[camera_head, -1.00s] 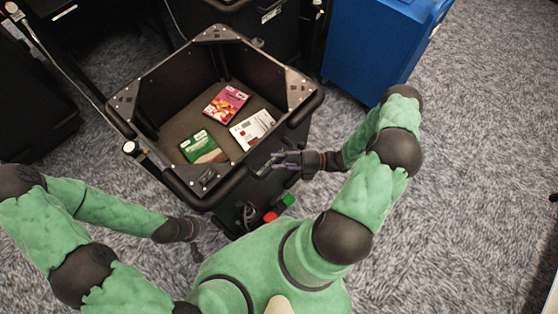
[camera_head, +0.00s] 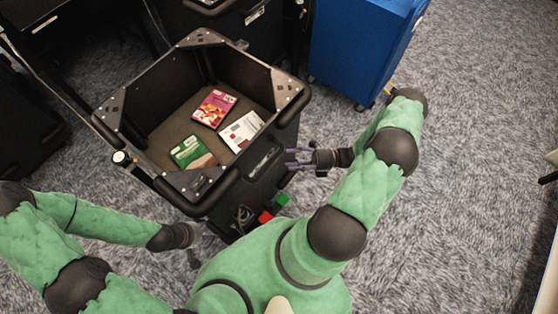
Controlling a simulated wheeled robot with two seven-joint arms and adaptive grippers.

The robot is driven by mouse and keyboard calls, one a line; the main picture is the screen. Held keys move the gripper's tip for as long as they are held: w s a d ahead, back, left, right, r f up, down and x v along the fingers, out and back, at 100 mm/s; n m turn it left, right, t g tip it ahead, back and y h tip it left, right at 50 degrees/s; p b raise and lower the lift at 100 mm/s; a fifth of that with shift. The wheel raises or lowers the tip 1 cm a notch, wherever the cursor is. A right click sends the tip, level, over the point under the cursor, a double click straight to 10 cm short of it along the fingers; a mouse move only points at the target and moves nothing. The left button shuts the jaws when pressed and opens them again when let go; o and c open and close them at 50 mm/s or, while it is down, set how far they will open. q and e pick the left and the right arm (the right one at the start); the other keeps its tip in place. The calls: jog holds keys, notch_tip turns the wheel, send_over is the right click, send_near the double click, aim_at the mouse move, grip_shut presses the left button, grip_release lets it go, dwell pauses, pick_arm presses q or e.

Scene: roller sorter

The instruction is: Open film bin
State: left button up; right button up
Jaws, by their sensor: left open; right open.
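A black bin (camera_head: 290,92) with a thick rim stands in front of me, its top open. Inside on its floor lie a pink and red case (camera_head: 214,107), a white case (camera_head: 243,131) and a green case (camera_head: 190,152). I cannot tell whether this is the film bin. My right gripper (camera_head: 291,158) is open beside the bin's right front side, apart from the cases; I cannot tell whether it touches the bin. My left gripper (camera_head: 205,246) is open and low, in front of the bin's lower left side, partly hidden by my body.
A blue cabinet (camera_head: 358,45) stands at the back right. Dark bins and equipment (camera_head: 215,18) stand behind and to the left. A red block (camera_head: 265,217) and a green block (camera_head: 282,200) show at the bin's lower front. Grey carpet (camera_head: 470,130) is clear at the right.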

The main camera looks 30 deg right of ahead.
jog(key=shift+v, duration=2)
jog(key=shift+s, duration=0.1)
